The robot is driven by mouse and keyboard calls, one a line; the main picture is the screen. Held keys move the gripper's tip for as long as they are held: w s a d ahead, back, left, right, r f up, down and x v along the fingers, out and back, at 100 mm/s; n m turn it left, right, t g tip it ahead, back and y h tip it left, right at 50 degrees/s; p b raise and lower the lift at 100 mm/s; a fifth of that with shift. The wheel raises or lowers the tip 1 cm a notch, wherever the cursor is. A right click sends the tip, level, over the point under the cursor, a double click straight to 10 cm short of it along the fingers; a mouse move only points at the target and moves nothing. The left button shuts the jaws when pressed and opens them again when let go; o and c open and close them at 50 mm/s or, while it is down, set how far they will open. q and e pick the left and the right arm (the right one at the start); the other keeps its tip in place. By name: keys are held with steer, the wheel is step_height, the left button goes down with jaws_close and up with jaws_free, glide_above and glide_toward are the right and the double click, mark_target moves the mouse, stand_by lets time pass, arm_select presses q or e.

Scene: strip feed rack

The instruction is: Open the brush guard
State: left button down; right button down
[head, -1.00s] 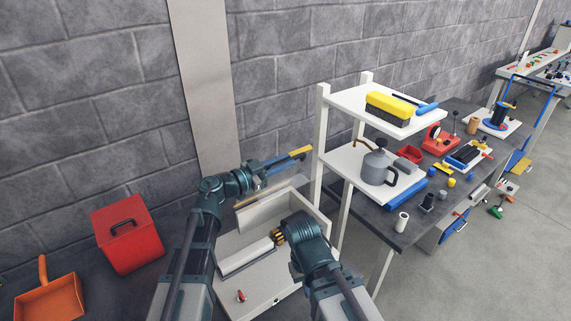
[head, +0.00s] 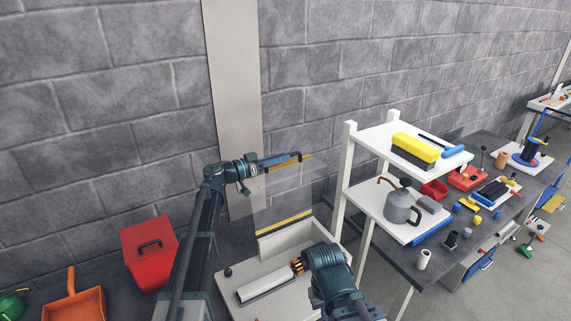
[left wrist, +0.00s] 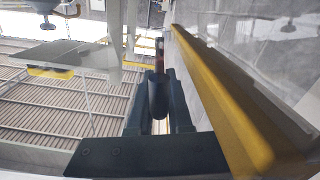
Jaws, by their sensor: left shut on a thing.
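The brush guard is a clear panel (head: 288,192) with a yellow edge bar (head: 296,162); it stands raised above the white tray (head: 313,240). My left gripper (head: 284,159) is at this bar, shut on a part of the guard. In the left wrist view my fingers (left wrist: 158,98) close around a dark rod-like part beside the long yellow bar (left wrist: 215,90). A white roller (head: 266,284) and a gold-coloured brush part (head: 297,266) lie in the tray. My right arm is over the tray's right side; its fingers are hidden.
A white shelf (head: 449,155) with a yellow brush (head: 414,150) stands right of the guard, above a grey oil can (head: 402,207). A red box (head: 150,252) and an orange scoop (head: 75,298) are at left. The block wall is close behind.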

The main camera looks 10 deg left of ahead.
arm_select(q)
steer(key=shift+w+a, duration=0.25)
steer(key=shift+w, duration=0.05)
steer(key=c, duration=0.8)
jaws_free()
steer(key=shift+w+a, duration=0.1)
steer(key=shift+w, duration=0.05)
steer(key=shift+c, duration=0.2)
steer(key=v, duration=1.4)
steer(key=shift+r, duration=0.1)
